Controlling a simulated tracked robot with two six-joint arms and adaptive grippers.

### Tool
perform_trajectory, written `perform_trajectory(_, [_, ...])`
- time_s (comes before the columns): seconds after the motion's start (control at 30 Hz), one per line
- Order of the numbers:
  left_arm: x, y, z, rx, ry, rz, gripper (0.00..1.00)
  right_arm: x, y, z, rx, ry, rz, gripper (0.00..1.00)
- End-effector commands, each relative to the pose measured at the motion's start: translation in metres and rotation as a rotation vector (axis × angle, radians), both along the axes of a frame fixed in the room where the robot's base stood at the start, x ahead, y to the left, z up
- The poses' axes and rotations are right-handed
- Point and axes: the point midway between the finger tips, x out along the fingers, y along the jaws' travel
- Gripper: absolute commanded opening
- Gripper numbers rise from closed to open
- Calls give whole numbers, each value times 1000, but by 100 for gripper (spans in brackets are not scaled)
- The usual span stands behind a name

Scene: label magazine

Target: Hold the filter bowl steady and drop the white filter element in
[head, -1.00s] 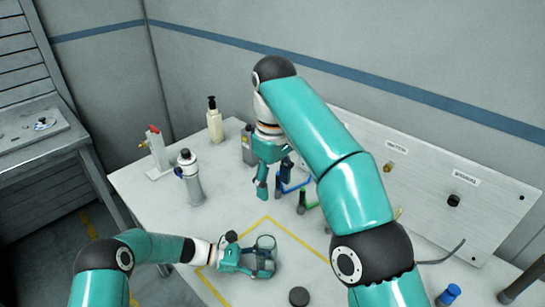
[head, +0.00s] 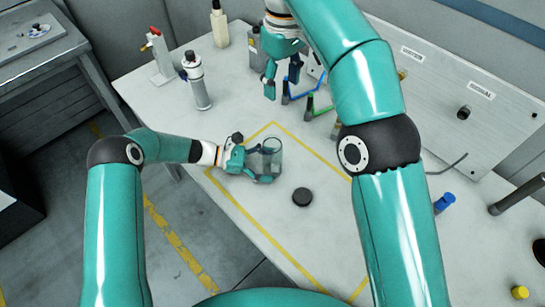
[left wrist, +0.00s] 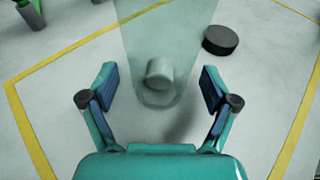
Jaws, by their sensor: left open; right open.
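The clear filter bowl (head: 272,152) stands upright on the table inside the yellow outline. My left gripper (head: 262,164) is open, with its fingers on either side of the bowl. In the left wrist view the bowl (left wrist: 160,35) is between the spread fingertips (left wrist: 155,88), with visible gaps on both sides. A pale, short round stub (left wrist: 160,72) shows at the bowl's bottom; I cannot tell whether it is part of the bowl. My right gripper (head: 282,80) is open at the back, beside the blue and green holders. I cannot make out a separate white filter element.
A black disc (head: 302,197) lies right of the bowl. A blue holder (head: 303,88) and a green holder (head: 320,106) stand behind. A grey canister (head: 197,80) and a pump bottle (head: 219,24) stand back left. The table around the bowl is mostly clear.

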Motion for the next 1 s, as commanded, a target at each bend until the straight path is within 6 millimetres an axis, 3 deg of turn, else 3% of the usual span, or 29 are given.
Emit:
perform_trajectory(0.17, [1, 21, 6, 1, -2, 4, 87, 0, 0, 0, 0, 0, 0, 59])
perform_trajectory(0.6, [1, 98, 29, 1, -2, 3, 87, 0, 0, 0, 0, 0, 0, 59])
perform_trajectory(0.77, [1, 110, 33, 0, 0, 1, 87, 0, 0, 0, 0, 0, 0, 59])
perform_trajectory(1.0, [1, 113, 33, 0, 1, 0, 87, 0, 0, 0, 0, 0, 1, 59])
